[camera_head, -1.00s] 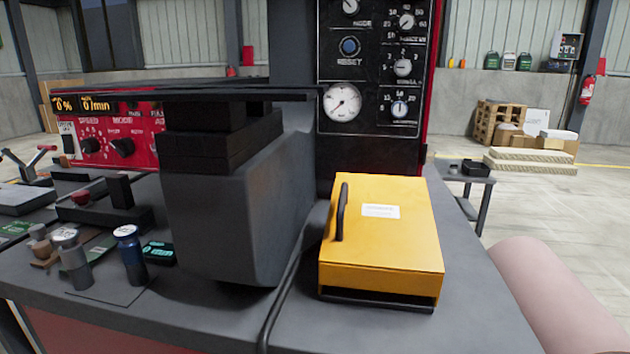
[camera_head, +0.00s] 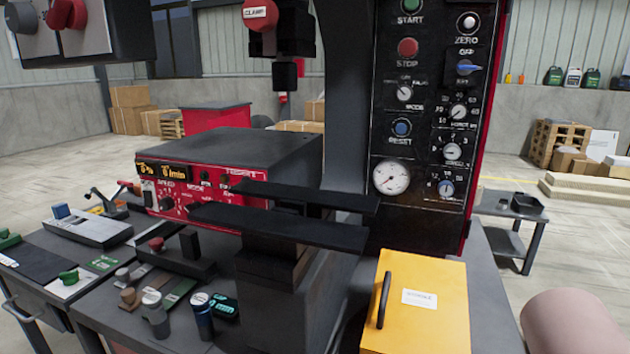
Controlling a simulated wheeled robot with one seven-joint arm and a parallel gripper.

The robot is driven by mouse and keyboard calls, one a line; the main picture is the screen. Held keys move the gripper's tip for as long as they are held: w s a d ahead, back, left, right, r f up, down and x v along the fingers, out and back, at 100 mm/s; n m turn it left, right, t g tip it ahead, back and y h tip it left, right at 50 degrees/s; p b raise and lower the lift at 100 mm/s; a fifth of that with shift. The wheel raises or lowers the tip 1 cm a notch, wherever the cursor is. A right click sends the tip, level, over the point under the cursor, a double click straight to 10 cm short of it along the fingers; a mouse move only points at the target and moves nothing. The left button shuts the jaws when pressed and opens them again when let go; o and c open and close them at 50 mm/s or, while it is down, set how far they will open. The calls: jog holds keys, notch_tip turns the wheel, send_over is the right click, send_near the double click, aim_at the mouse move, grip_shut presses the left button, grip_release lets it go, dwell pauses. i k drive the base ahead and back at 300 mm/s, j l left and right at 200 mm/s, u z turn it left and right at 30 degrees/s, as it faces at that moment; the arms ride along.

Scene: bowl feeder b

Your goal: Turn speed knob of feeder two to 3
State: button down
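A red-fronted control box (camera_head: 212,165) stands on the bench left of centre, behind two dark flat bars. Its front has two lit amber displays and a knob (camera_head: 166,204) below the word SPEED. The knob's pointer and scale numbers are too small to read. A second knob by the word MODE is partly hidden by the tip of the front bar. No label saying feeder two is readable. My gripper is not in view.
The dark bars (camera_head: 285,228) stick out in front of the box. A black panel (camera_head: 425,130) with knobs and a gauge rises right of them. A yellow box (camera_head: 420,320) stands at front right. Small containers (camera_head: 202,318) and a lever device (camera_head: 110,203) stand at left.

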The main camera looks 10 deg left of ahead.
aim_at(167, 203)
jog(key=i+j, duration=0.1)
jog(key=j, duration=1.15)
jog(key=i+j, duration=0.15)
jog(key=j, duration=0.45)
jog(key=j+u, duration=0.1)
jog(key=j, duration=0.5)
jog(key=i+j, duration=0.15)
jog(key=j, duration=0.45)
jog(key=i+j, duration=0.1)
jog(key=j, duration=0.5)
jog(key=i+j, duration=0.1)
jog(key=j, duration=0.5)
